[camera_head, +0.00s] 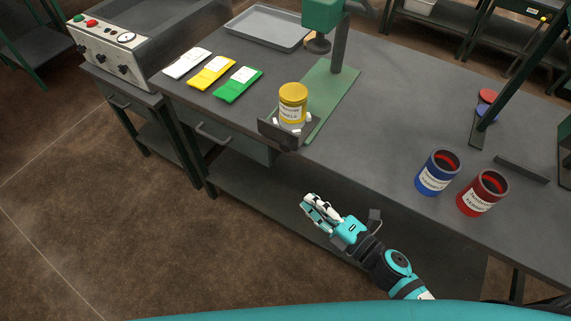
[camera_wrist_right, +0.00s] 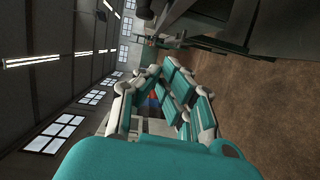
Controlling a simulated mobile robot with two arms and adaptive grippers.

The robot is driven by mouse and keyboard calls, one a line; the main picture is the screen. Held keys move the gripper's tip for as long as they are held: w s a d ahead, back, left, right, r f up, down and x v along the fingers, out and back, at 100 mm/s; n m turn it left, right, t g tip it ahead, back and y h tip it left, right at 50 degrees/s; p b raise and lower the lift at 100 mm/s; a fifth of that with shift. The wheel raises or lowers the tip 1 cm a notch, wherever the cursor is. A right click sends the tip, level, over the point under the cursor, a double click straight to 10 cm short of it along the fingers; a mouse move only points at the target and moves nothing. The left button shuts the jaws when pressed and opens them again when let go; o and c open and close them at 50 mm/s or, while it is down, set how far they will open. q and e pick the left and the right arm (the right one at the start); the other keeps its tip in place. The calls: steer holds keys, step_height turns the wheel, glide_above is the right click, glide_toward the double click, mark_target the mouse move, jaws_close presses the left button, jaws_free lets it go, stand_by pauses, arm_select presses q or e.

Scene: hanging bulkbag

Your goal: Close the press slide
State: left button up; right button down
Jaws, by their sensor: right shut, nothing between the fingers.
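The green press (camera_head: 332,88) stands on the grey workbench, its upper part cut off by the top edge of the head view. Its dark slide (camera_head: 270,130) sticks out toward me at the front edge of the bench. A yellow can (camera_head: 293,105) with a white label stands upright on the slide, with small white pieces around its foot. My right gripper (camera_head: 311,205) is shut and empty, in front of the bench and apart from the slide. Its closed fingers fill the middle of the right wrist view (camera_wrist_right: 168,85). My left gripper is not in view.
A blue can (camera_head: 434,180) and a red can (camera_head: 478,201) stand on the bench at the right. White, yellow and green packets (camera_head: 238,86) and a grey tray (camera_head: 266,27) lie at the left and back. The floor (camera_head: 130,220) at the left is clear.

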mark_target(304, 119)
steer(key=w+a+r+n+y+p, duration=0.1)
steer(key=w+a+r+p, duration=0.2)
steer(key=w, duration=0.7)
steer(key=a, duration=0.2)
steer(key=shift+a+n+p, duration=0.3)
steer(key=shift+a+p, duration=0.05)
steer(key=shift+a, duration=0.05)
steer(key=w+d+b, duration=0.1)
steer(key=w+d, duration=0.1)
steer(key=w, duration=0.1)
steer(key=w+d+b, duration=0.1)
steer(key=w+d, duration=0.2)
steer(key=w, duration=0.1)
steer(key=w+d+b, duration=0.2)
steer(key=w, duration=0.1)
steer(key=shift+w+d+f, duration=0.15)
steer(key=shift+w+d, duration=0.15)
steer(key=shift+d, duration=0.05)
steer(key=shift+w+d, duration=0.2)
steer(key=shift+w, duration=0.05)
steer(key=shift+r, duration=0.35)
steer(key=shift+d, duration=0.1)
